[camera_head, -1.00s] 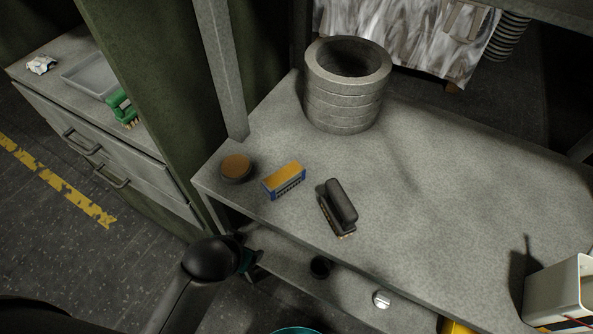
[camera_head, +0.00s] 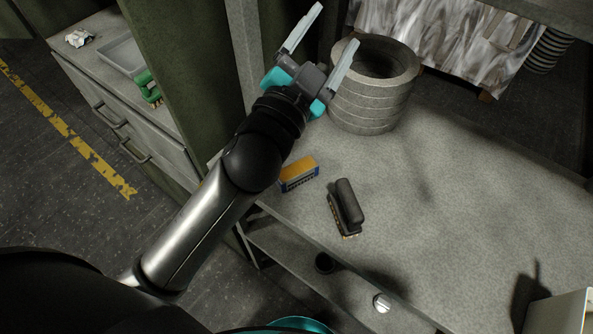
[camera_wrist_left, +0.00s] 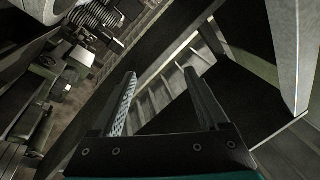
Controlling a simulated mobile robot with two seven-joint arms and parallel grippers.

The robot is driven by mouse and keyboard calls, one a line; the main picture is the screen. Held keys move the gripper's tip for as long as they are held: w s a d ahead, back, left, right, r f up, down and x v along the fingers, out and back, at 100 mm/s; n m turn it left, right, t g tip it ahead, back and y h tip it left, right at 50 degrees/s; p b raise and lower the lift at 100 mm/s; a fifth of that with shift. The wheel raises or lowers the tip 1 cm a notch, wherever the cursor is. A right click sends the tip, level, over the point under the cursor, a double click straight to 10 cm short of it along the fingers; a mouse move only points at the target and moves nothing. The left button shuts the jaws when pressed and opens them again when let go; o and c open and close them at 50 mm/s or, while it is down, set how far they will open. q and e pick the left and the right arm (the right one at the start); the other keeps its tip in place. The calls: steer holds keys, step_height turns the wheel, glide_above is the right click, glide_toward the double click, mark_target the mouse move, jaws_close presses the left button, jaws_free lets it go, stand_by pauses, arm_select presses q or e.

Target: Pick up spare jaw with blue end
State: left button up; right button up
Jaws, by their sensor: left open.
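A small block with an orange top and blue sides (camera_head: 298,173) lies on the grey bench top, just right of my left forearm in the head view. It has blue on it, but I cannot tell whether it is the spare jaw; no other piece with a blue end is clear. My left gripper (camera_head: 331,28) is open and empty, raised in front of the ring stack and farther back than the block. Its two parted fingers also show in the left wrist view (camera_wrist_left: 161,73), with nothing between them. My right gripper is not in view.
A black-handled brush (camera_head: 346,207) lies right of the block. A stack of grey rings (camera_head: 370,105) stands behind, close to my gripper. A green brush (camera_head: 147,86) and a grey tray (camera_head: 121,55) are on the left cabinet. The bench's right side is largely clear.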

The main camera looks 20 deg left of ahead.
arm_select(q)
steer(key=s+d+r+m+g+h, duration=0.35)
steer(key=d+r+m+h, duration=0.2)
steer(key=m+h, duration=0.3)
steer(key=s+d+r+m+g+h, duration=0.35)
steer(key=d+m+h, duration=0.4)
steer(key=m, duration=0.25)
steer(key=s+d+f+m+g+h, duration=0.25)
steer(key=d+m+g, duration=0.25)
steer(key=m+g, duration=0.45)
steer(key=m+g+y, duration=0.4)
steer(key=m+y, duration=0.2)
steer(key=y, duration=1.7)
glide_above(297, 168)
step_height(297, 168, down, 18)
steer(key=f, duration=0.9)
steer(key=shift+w+d+f, duration=0.2)
steer(key=shift+w+f, duration=0.05)
steer(key=shift+f, duration=0.15)
steer(key=shift+s+a+f, duration=0.1)
steer(key=shift+s+f, duration=0.05)
steer(key=shift+f, duration=1.25)
steer(key=shift+s+a+f, duration=0.1)
steer(key=shift+s+f, duration=0.05)
steer(key=shift+f, duration=1.2)
